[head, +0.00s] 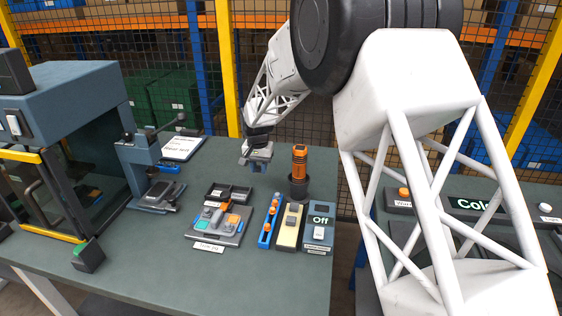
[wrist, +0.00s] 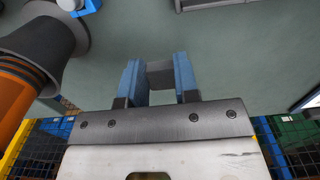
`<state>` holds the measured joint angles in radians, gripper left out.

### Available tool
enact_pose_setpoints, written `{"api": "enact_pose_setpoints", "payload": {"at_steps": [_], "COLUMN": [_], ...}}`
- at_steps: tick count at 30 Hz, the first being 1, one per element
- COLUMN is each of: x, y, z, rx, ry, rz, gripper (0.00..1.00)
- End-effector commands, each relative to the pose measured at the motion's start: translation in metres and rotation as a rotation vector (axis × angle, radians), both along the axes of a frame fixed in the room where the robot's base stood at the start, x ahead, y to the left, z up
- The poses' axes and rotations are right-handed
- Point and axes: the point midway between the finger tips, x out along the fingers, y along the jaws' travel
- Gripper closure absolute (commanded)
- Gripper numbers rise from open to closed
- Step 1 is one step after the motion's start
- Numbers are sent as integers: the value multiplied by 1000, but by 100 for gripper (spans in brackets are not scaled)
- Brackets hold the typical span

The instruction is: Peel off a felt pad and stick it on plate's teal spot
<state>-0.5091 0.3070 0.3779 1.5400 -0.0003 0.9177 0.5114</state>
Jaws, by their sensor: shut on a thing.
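My gripper (head: 258,158) is raised over the back of the bench, left of the orange-handled tool. In the wrist view its two blue fingers (wrist: 159,78) are shut on a small flat-sided dark grey piece (wrist: 160,73); I cannot tell for sure that it is a felt pad. A grey plate (head: 235,238) lies on the bench nearer the front, with orange and grey patches and a small teal area (head: 206,213). A cream strip (head: 287,239) with a grey block on it lies right of the plate. My gripper is well apart from both.
The orange-handled tool (head: 299,160) stands upright in a dark holder close to my gripper. A blue rail (head: 266,232), a dark tray (head: 229,190) and a box reading "Off" (head: 319,225) lie nearby. A press (head: 140,165) and a windowed cabinet (head: 70,90) stand left.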

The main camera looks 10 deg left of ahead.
Motion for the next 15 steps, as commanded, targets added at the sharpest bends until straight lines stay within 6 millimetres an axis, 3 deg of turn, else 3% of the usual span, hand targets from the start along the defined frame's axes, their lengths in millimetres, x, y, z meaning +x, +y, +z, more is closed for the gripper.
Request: {"api": "enact_pose_setpoints", "payload": {"at_steps": [6,15], "x": [-59,-132], "y": [40,79], "z": [8,16], "rx": [1,0], "ry": [-1,0], "rz": [5,3], "gripper": [100,100]}}
